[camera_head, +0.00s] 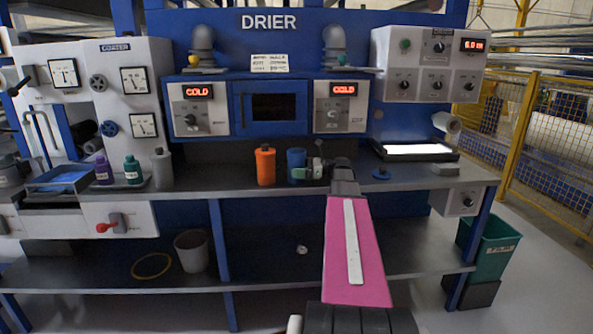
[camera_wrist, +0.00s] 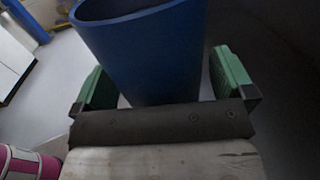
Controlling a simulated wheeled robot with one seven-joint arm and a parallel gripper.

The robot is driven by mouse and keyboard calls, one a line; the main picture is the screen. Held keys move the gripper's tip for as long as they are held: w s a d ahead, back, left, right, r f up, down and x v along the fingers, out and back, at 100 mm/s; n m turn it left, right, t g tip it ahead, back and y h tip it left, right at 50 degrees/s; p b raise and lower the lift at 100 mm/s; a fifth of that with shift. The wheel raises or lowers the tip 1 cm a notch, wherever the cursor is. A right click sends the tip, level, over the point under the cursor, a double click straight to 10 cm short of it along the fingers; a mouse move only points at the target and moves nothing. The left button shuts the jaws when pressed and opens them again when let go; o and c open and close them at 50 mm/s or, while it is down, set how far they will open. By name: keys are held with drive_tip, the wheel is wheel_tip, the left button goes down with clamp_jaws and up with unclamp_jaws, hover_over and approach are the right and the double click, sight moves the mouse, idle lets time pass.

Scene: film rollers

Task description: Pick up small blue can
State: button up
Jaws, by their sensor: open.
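The small blue can (camera_head: 295,160) stands on the grey bench below the drier, just right of an orange bottle (camera_head: 265,165). In the wrist view the blue can (camera_wrist: 145,50) fills the middle of the picture. My gripper (camera_wrist: 163,80) is open, with one green finger pad on each side of the can. A gap shows between the can and the right pad; the left pad is close to the can's side, and contact cannot be told. In the head view my gripper (camera_head: 305,172) is at the can's right and front, partly hiding its base.
A blue knob-like lid (camera_head: 381,174) lies on the bench right of my arm. A lit tray (camera_head: 417,150) is farther right. Purple (camera_head: 103,170), green (camera_head: 132,170) and grey (camera_head: 161,168) bottles stand at the left. The drier front (camera_head: 270,105) rises behind the can.

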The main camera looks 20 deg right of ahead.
drive_tip(key=shift+a, duration=0.25)
drive_tip(key=c, duration=1.2)
drive_tip(key=shift+c, duration=0.2)
drive_tip(key=shift+r, duration=0.1)
wheel_tip(320, 180, up, 10)
